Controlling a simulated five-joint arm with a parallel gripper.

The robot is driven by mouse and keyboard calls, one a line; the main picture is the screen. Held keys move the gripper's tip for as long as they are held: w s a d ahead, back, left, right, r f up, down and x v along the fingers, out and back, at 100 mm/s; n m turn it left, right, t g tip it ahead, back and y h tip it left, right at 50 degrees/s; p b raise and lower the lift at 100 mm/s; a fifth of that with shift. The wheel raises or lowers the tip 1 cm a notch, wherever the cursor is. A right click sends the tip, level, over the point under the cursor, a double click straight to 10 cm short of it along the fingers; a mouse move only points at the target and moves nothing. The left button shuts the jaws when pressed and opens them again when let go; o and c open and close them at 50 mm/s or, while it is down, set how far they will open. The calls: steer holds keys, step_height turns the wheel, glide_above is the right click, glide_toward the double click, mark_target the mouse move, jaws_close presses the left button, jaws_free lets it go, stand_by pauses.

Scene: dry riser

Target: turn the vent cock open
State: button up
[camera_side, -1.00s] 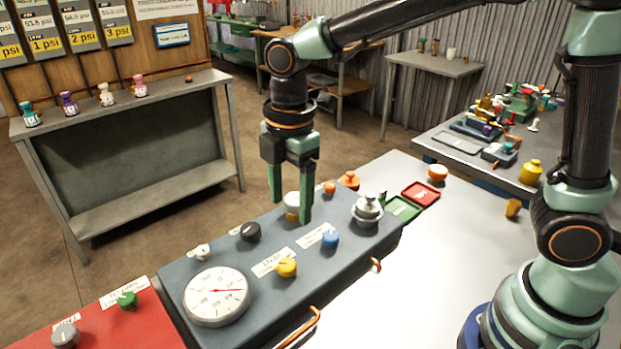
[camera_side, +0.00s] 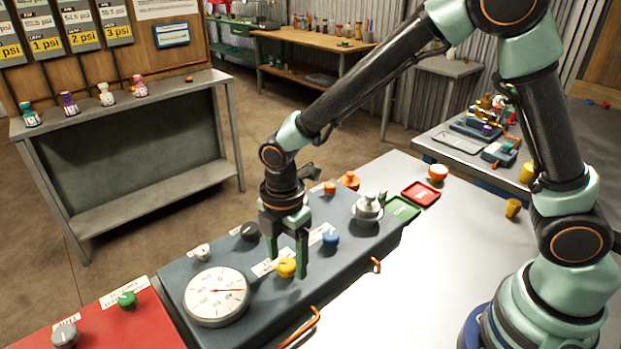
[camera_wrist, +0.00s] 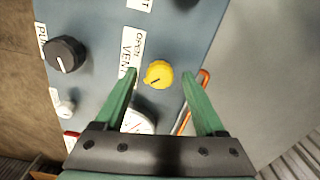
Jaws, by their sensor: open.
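The vent cock is a yellow knob (camera_side: 286,268) on the grey-blue panel. In the wrist view the yellow knob (camera_wrist: 158,74) sits beside a white label reading "VEN…" and "OPEN" (camera_wrist: 133,55). A dark line on the knob slants and does not point straight at the word OPEN. My gripper (camera_side: 287,262) is open, with its green fingers down on either side of the yellow knob. In the wrist view the fingertips (camera_wrist: 158,73) lie left and right of the knob, with a gap on each side. I cannot tell whether the tips reach knob height.
On the panel, a pressure gauge (camera_side: 217,296) lies left of the knob, a blue knob (camera_side: 330,238) to its right, and a black knob (camera_side: 250,231) behind. A copper pipe (camera_side: 300,328) runs along the front edge. A red panel (camera_side: 130,325) adjoins at left.

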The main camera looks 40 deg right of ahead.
steer(key=shift+f, duration=0.3)
jaws_close()
